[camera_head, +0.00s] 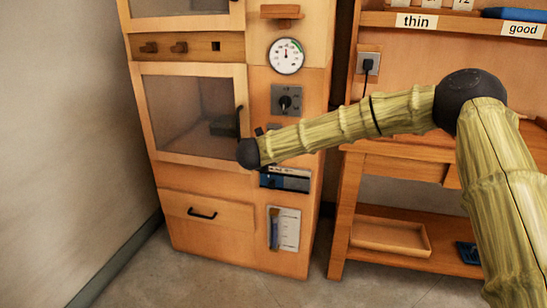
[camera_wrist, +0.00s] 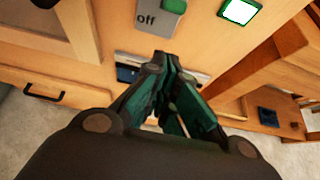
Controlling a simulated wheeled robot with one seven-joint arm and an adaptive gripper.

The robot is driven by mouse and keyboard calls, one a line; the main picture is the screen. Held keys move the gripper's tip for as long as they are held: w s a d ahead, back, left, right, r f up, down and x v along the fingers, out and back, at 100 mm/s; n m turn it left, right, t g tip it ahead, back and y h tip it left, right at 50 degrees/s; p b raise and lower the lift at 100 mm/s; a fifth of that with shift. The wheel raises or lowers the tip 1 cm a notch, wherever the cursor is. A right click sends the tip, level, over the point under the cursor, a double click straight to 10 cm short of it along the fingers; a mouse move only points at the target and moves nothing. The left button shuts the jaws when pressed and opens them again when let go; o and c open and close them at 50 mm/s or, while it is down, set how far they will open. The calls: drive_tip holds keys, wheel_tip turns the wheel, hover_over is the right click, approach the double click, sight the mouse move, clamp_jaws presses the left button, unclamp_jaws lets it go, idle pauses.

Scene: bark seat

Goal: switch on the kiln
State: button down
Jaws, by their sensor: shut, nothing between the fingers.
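The kiln is a tall wooden cabinet (camera_head: 231,218) with a glazed door (camera_head: 190,110), a round gauge (camera_head: 286,56) and a grey rotary dial (camera_head: 286,101). In the wrist view, a grey plate marked "off" (camera_wrist: 147,19) carries a green switch (camera_wrist: 174,5), cut by the top edge. To its right is a bright white square with a green rim (camera_wrist: 240,11). My gripper (camera_wrist: 165,62) is shut and empty, its fingertips below the "off" plate in the picture. Contact with the panel cannot be told. In the head view my arm hides most of the switch area.
A door handle (camera_head: 238,121) stands out near my wrist. A drawer with a black handle (camera_head: 202,213) is below. To the right is a wooden bench with a shallow tray (camera_head: 391,235) and a socket with a plug (camera_head: 368,66). Bare floor (camera_head: 220,285) lies in front.

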drive_tip(key=s+a+r+p, duration=0.1)
drive_tip(key=s+a+r, duration=0.1)
drive_tip(key=s+r, duration=0.3)
drive_tip(key=shift+a+r, duration=0.15)
drive_tip(key=shift+r, duration=0.3)
drive_tip(key=shift+s, duration=0.1)
